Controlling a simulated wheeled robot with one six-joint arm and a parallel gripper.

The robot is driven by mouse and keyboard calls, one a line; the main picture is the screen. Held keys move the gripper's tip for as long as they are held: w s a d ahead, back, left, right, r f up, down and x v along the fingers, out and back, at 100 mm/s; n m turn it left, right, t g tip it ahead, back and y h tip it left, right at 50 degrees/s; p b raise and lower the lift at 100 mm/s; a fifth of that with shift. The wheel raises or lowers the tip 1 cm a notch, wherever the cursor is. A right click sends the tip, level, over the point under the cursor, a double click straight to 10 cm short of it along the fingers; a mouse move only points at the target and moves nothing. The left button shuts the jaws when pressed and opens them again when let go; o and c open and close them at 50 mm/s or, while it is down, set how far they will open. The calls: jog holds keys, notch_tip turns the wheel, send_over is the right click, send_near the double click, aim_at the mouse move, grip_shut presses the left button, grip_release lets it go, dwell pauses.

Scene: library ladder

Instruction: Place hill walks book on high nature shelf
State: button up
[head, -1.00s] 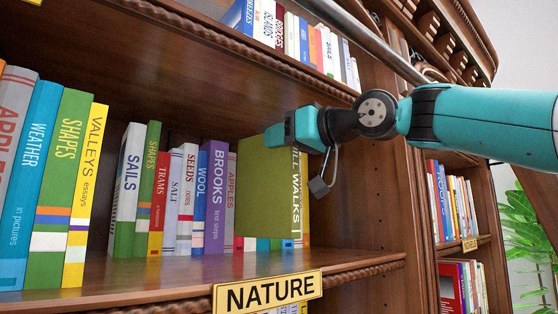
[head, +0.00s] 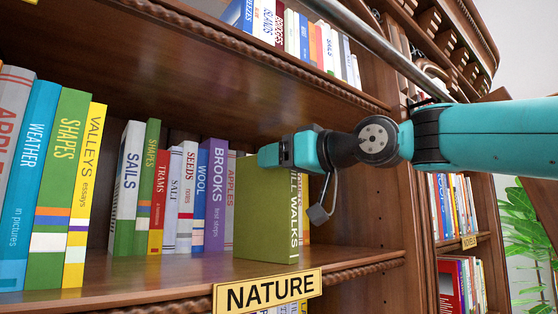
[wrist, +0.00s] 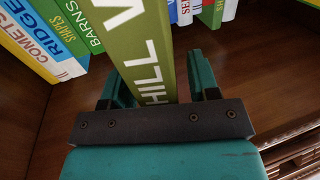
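The green Hill Walks book (head: 262,215) stands upright at the right end of the nature shelf (head: 165,285), its base appearing to meet the board near the front edge. Its spine with white letters also shows in the wrist view (wrist: 135,45). My teal gripper (head: 270,155) is at the book's top in the head view. In the wrist view my gripper's fingers (wrist: 160,85) lie on either side of the book, with a visible gap at the right finger, so it looks open around the book. The far fingertip is hidden in the head view.
A row of books, including Brooks (head: 215,195), stands left of the green book, with more behind it. The yellow NATURE sign (head: 267,292) is on the shelf's front edge. A metal rail (head: 375,40) runs above my arm. A wooden upright (head: 390,215) stands to the right.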

jog(key=b+v, duration=0.5)
jog(key=v, duration=0.7)
notch_tip(320, 180, down, 15)
jog(key=m+g+h, duration=0.2)
jog(key=h, duration=0.1)
jog(key=s+d+f+g+h, duration=0.1)
jog(key=s+f+g+h, duration=0.1)
jog(key=s+f, duration=0.5)
jog(key=s+d+f+g+h, duration=0.2)
jog(key=s+f+g, duration=0.2)
jog(key=f, duration=0.9)
jog(key=s+d+f+m+g+h, duration=0.1)
jog(key=s+f+g+h, duration=0.2)
jog(key=s+f, duration=0.6)
jog(key=shift+s+d+f, duration=0.3)
jog(key=shift+s+f, duration=0.1)
jog(key=shift+f, duration=0.2)
